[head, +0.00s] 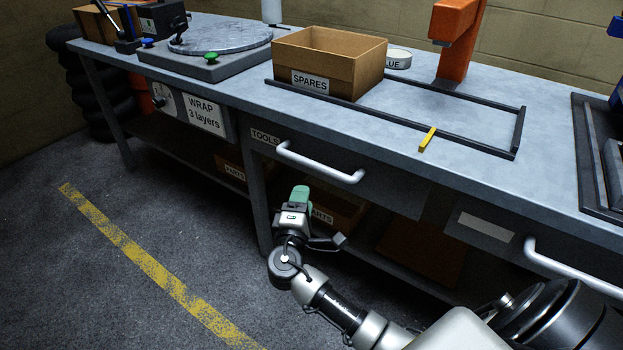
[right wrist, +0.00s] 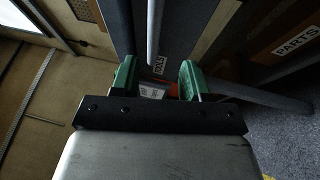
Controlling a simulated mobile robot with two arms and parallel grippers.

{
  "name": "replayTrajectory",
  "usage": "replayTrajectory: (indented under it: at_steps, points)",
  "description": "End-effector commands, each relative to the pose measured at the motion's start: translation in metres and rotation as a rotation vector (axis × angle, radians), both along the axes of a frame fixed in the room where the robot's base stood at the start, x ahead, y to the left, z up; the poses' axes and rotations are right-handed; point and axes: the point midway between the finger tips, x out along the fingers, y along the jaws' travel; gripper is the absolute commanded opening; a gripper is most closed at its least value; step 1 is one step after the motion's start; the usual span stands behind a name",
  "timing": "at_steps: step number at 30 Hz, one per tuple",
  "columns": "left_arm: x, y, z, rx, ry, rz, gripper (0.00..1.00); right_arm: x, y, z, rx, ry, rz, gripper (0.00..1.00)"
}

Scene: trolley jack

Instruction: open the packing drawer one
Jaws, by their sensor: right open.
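The workbench has a drawer labelled TOOLS (head: 330,172) with a pale bar handle (head: 320,163), and it looks shut. Another drawer (head: 535,262) at the right has a blank label and a similar handle (head: 570,262). No label that I can read says packing drawer one. My right gripper (head: 300,197) is below and in front of the TOOLS handle, apart from it in the head view. In the right wrist view its green fingers (right wrist: 157,82) are open with nothing held. The handle (right wrist: 153,30) shows beyond the gap between them. My left gripper is not in view.
On the benchtop (head: 235,100) stand a SPARES box (head: 340,62), a turntable (head: 222,38), a dark rail frame (head: 400,122) and an orange post (head: 456,45). Boxes labelled PARTS (head: 232,168) sit on the lower shelf. The floor at the left, with a yellow line (head: 140,258), is clear.

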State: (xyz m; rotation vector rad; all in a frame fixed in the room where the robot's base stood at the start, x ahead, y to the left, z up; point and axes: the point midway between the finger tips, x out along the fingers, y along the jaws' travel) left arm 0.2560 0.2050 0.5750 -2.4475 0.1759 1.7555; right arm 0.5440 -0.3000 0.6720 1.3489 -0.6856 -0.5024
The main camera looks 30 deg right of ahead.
Motion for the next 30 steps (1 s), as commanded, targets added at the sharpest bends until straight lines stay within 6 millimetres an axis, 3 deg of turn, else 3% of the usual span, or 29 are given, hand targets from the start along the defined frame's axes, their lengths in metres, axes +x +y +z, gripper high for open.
replayTrajectory:
  at_steps: [5,19,30]
  points:
    - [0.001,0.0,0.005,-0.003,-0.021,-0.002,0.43,0.008,-0.009,0.011,-0.019,-0.025,-0.011,0.45]
    - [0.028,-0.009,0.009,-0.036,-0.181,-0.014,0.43,0.065,-0.065,0.024,-0.016,-0.02,-0.009,0.45]
    - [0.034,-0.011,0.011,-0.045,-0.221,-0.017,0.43,0.075,-0.075,0.026,-0.014,-0.019,-0.009,0.45]
